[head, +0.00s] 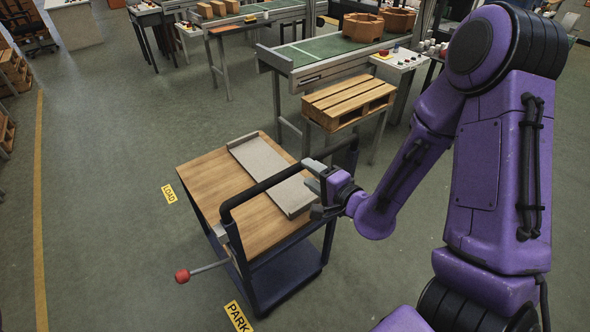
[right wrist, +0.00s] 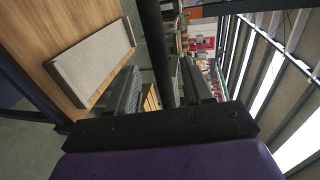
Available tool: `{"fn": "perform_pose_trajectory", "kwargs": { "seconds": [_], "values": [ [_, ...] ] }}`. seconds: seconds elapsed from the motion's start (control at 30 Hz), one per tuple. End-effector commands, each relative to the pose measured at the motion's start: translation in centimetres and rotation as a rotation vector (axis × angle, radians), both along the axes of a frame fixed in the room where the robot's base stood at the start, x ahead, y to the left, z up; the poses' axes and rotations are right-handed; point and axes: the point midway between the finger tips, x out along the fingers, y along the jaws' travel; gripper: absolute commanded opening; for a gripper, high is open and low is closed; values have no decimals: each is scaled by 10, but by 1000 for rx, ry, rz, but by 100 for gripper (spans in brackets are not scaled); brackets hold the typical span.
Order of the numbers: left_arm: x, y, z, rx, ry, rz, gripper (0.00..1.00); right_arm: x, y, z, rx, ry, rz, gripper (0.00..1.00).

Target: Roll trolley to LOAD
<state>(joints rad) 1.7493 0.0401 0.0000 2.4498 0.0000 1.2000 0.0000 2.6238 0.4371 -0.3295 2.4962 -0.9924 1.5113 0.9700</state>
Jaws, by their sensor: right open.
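The trolley (head: 200,180) has a wooden top, a dark blue frame and a black push bar (head: 262,186) along its near right side. A yellow LOAD marker (head: 169,194) lies on the floor at its left, and a yellow PARK marker (head: 238,316) lies at its near end. My right gripper (head: 318,180) is at the push bar, its jaws open. In the right wrist view the bar (right wrist: 155,45) runs between the two open fingers; contact cannot be told. My left gripper is in no view.
A grey tray (head: 270,172) lies on the trolley top. A lever with a red knob (head: 182,276) sticks out at the trolley's near left. A wooden pallet (head: 348,100) and a green conveyor (head: 335,50) stand behind. Floor on the left is clear.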

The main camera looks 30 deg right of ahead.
Motion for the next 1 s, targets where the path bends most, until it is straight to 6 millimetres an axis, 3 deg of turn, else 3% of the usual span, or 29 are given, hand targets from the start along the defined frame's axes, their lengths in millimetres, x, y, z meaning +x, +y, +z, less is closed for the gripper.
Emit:
{"fn": "perform_pose_trajectory", "kwargs": {
  "seconds": [0.03,0.2,0.27,0.5,0.83,1.0],
  "values": [
    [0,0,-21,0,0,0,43,6,1,-11,-4,-6,3,51],
    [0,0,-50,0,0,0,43,20,1,-12,-3,-4,-2,51],
    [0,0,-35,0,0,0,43,31,2,-5,-3,4,-3,51],
    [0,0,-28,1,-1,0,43,64,4,-12,-3,4,-3,51],
    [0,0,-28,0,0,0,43,70,5,-14,-1,3,-3,51],
    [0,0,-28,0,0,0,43,70,5,-14,-1,3,-3,0]
  ]
}}
